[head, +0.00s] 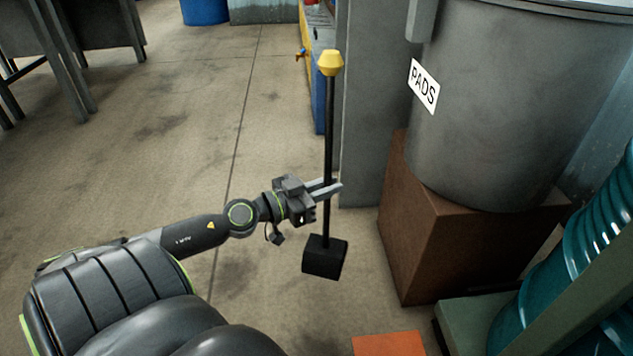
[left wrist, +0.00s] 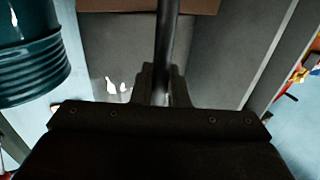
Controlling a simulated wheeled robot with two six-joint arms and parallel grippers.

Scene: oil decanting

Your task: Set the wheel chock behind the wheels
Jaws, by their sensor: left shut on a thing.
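The wheel chock (head: 324,257) is a dark block at the lower end of a long black pole with a yellow knob on top. The pole stands nearly upright in the head view. My left gripper (head: 332,188) is shut on the pole, a little above the block. The pole (left wrist: 167,45) also runs up between the fingers of the left gripper (left wrist: 163,85) in the left wrist view. I cannot tell whether the block touches the floor. I cannot make out any wheels clearly. My right gripper is out of view.
A grey bin labelled PADS (head: 500,100) stands on a brown box (head: 422,235) at the right. A teal ribbed drum (head: 560,275) is at the lower right, near an orange block (head: 388,344). Concrete floor (head: 190,110) lies open to the left.

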